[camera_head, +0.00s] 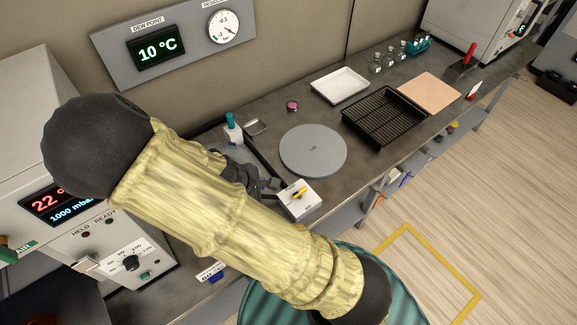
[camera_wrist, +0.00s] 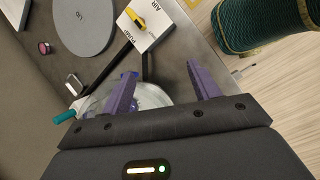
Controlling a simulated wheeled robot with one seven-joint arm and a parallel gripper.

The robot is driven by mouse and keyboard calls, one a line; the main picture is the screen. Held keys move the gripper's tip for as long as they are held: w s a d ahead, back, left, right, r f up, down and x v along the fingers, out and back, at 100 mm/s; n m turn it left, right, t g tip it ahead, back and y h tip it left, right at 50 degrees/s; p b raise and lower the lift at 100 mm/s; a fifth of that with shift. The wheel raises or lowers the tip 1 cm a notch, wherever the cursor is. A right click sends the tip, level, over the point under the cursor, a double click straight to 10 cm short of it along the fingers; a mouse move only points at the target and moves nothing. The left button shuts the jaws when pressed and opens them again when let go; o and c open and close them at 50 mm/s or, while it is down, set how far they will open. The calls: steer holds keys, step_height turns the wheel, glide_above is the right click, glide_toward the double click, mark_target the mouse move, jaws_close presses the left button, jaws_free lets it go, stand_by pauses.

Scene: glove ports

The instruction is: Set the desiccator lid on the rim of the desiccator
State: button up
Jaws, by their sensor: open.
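A clear rounded glass piece (camera_wrist: 152,97) of the desiccator shows in the wrist view, below and partly behind my gripper. I cannot tell whether it is lid, bowl or both together. My gripper (camera_wrist: 163,72) is open, with its two purple fingers spread and nothing clamped between them. The left finger overlaps the glass in the picture; contact cannot be told. A flat grey disc with a small dark mark (camera_head: 313,149) lies bare on the bench, also at upper left in the wrist view (camera_wrist: 82,28). In the head view my arm hides the glass and most of my gripper.
A white valve box with a yellow lever (camera_head: 299,199) stands beside my gripper, with a dark tube nearby. A teal-topped piece (camera_head: 232,127) is behind. A black rack (camera_head: 384,117), white tray (camera_head: 340,85) and tan board (camera_head: 429,92) lie farther right.

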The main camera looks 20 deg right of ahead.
steer(key=s+d+r+m+y, duration=0.1)
steer(key=d+r+m+y, duration=0.1)
steer(key=r+m, duration=0.5)
steer(key=s+d+r+m+t+y, duration=0.1)
steer(key=s+d+r+m+y, duration=0.1)
steer(key=r+m, duration=0.5)
steer(key=shift+s+d+m+y, duration=0.25)
steer(key=shift+d+m+y, duration=0.3)
steer(key=shift+d, duration=0.55)
stand_by(1.0)
